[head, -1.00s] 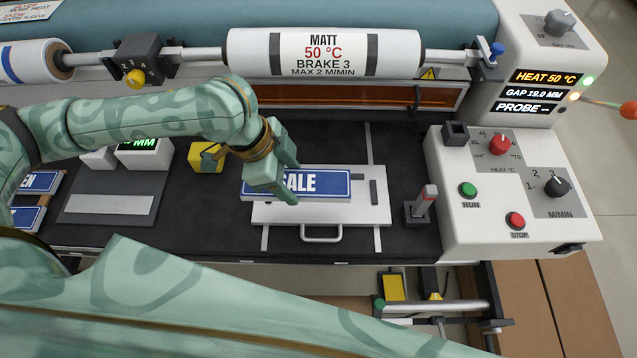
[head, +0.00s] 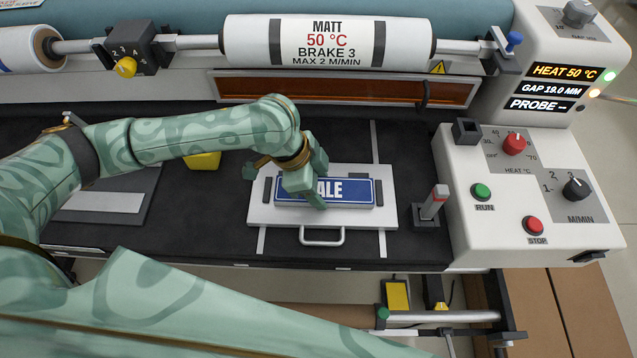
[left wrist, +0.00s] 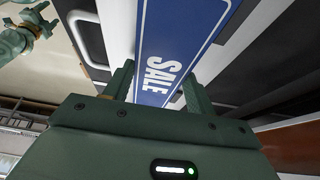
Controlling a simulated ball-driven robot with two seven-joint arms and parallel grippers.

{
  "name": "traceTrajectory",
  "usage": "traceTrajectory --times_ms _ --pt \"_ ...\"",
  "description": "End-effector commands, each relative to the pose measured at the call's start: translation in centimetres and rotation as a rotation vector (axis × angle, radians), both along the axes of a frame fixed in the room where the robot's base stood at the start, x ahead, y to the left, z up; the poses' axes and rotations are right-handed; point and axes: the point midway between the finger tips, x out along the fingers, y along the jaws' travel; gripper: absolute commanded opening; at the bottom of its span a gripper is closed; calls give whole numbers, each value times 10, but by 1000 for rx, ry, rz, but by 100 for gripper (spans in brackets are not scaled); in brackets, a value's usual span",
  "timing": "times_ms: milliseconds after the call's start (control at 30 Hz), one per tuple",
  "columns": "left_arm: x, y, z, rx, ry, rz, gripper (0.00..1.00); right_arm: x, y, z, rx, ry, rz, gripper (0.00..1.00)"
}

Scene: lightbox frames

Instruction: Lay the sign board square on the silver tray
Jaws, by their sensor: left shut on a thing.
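The blue sign board (head: 352,191), with white border and the lettering SALE, is over the silver tray (head: 345,218), with its long edges near parallel to the tray's. I cannot tell whether it touches the tray or hangs just above. In the left wrist view the board (left wrist: 178,50) runs away between the fingers (left wrist: 158,92), with the pale tray (left wrist: 238,38) beneath. A green arm part of mine, seemingly the right gripper (left wrist: 18,42), shows small there; its jaws are unclear.
A red-topped post (head: 434,202) stands right of the tray, beside the white control panel (head: 475,237). The MATT roll (head: 328,42) lies across the back. A yellow block (head: 203,161) sits left of the tray.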

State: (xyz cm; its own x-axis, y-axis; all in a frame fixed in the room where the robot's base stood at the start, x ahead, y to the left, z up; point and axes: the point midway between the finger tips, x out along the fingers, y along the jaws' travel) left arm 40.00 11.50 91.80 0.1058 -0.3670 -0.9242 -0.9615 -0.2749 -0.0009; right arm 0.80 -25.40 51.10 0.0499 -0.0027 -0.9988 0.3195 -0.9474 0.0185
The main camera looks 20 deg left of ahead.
Motion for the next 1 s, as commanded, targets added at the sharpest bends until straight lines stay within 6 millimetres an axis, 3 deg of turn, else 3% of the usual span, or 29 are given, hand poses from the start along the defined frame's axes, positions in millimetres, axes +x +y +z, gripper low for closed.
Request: traceTrajectory --times_ms 100,133,200,567,1000 --pt "0 0 -1 0 0 1 27 0 0 1 0 -1 0 61" --pt "0 0 -2 0 0 1 58 0 0 1 0 -1 0 61" --pt "0 0 -2 0 0 0 78 0 0 1 0 0 0 61" --pt "0 1 5 0 -1 -1 78 1 0 2 1 -2 -1 61" --pt "-10 35 93 1 -4 1 78 10 3 40 5 -23 -3 61"
